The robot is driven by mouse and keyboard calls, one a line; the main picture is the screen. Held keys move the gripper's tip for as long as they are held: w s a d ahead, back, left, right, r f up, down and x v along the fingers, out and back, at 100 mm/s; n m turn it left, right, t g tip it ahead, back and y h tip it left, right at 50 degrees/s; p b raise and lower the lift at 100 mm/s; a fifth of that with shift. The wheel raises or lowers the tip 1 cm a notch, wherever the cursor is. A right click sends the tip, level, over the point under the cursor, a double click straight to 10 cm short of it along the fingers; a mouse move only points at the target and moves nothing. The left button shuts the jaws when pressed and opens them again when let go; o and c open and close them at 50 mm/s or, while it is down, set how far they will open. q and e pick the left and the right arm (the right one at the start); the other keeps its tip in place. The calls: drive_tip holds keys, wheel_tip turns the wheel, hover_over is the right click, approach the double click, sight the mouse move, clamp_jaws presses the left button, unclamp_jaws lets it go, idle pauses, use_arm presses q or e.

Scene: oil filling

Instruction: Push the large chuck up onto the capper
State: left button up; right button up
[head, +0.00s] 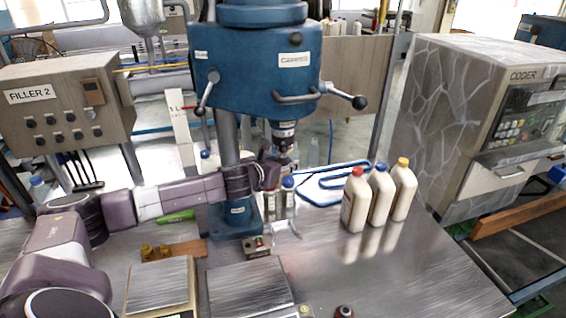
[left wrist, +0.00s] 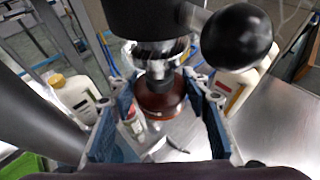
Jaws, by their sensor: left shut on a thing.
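The blue capper (head: 250,65) stands on the metal table like a drill press, its column to the left of its spindle (head: 283,132). My left gripper (head: 272,174) is under the capper head, beside the column. In the left wrist view its blue-padded fingers (left wrist: 160,108) are shut on the large chuck (left wrist: 160,98), a round red-brown piece. The chuck is in line with the spindle just above it; I cannot tell whether it is fully seated. In the head view the gripper largely hides the chuck. My right gripper is out of view.
A capper lever with a black ball knob (left wrist: 238,38) is close above the gripper. Small bottles (head: 288,198) stand below it. White bottles with red (head: 354,202), blue (head: 380,198) and yellow caps (head: 404,190) stand to the right. A small control box (head: 258,247) is in front. The right front table is mostly clear.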

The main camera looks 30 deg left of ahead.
use_arm(q)
drive_tip(key=shift+r, duration=0.15)
idle(0.3)
drive_tip(key=o, duration=1.5)
drive_tip(key=shift+o, duration=0.2)
drive_tip(key=v, duration=1.2)
